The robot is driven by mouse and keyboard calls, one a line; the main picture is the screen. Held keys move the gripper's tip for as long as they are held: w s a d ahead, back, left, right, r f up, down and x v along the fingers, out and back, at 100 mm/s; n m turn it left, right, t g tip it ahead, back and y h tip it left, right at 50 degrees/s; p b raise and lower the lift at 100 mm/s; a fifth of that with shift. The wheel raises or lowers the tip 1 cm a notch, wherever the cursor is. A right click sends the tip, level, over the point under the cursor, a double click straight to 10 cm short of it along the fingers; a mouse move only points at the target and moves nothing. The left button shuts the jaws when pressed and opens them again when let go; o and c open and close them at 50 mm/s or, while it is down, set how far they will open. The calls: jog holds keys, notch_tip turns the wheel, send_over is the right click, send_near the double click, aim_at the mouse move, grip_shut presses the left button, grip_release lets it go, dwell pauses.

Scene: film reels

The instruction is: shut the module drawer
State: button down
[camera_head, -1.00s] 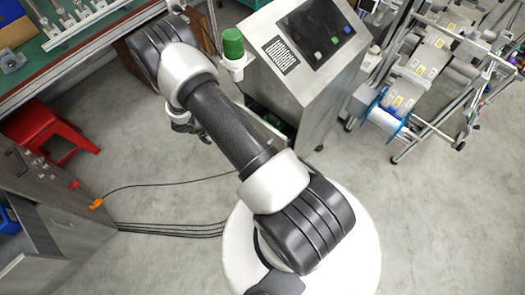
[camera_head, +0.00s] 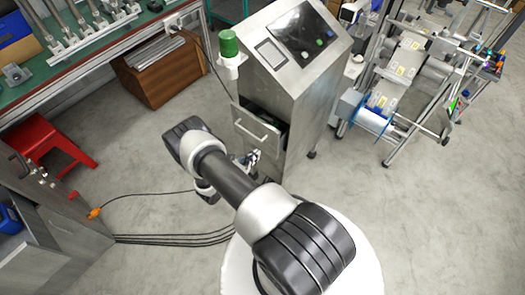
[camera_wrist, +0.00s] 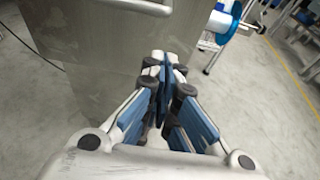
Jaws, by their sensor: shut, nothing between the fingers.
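The module drawer (camera_head: 258,129) is in the front of the grey metal cabinet (camera_head: 298,84), below its slanted control panel. It stands partly open, its front standing out from the cabinet and a dark inside showing behind it. It has a light bar handle (camera_head: 250,133). My gripper (camera_head: 252,158) is below and in front of the drawer, close to the cabinet's lower front. In the wrist view my gripper (camera_wrist: 165,72) is shut and empty, its fingers pointing along the cabinet's metal face. A light handle bar (camera_wrist: 145,6) crosses the top edge there. Contact with the cabinet cannot be told.
A green-topped post (camera_head: 230,46) stands at the cabinet's left. A reel machine (camera_head: 400,85) stands to the right. A red stool (camera_head: 48,143) and a brown wooden box (camera_head: 160,72) are at the left. Cables lie on the floor; the floor right of my base is clear.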

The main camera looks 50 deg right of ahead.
aim_at(268, 143)
jog(key=shift+r+b+x, duration=0.1)
jog(key=shift+r+x, duration=0.1)
jog(key=shift+x, duration=0.65)
jog(key=shift+r+b+x, duration=0.15)
jog(key=shift+x, duration=0.75)
jog(key=shift+r+b+x, duration=0.1)
jog(key=shift+r+x, duration=0.1)
jog(key=shift+x, duration=0.65)
jog(key=shift+d, duration=0.15)
jog(key=d+b, duration=0.2)
jog(key=d, duration=0.3)
jog(key=shift+w+d+f+b, duration=0.1)
jog(key=shift+w+d+b, duration=0.05)
jog(key=shift+b, duration=0.2)
jog(key=shift+w, duration=0.1)
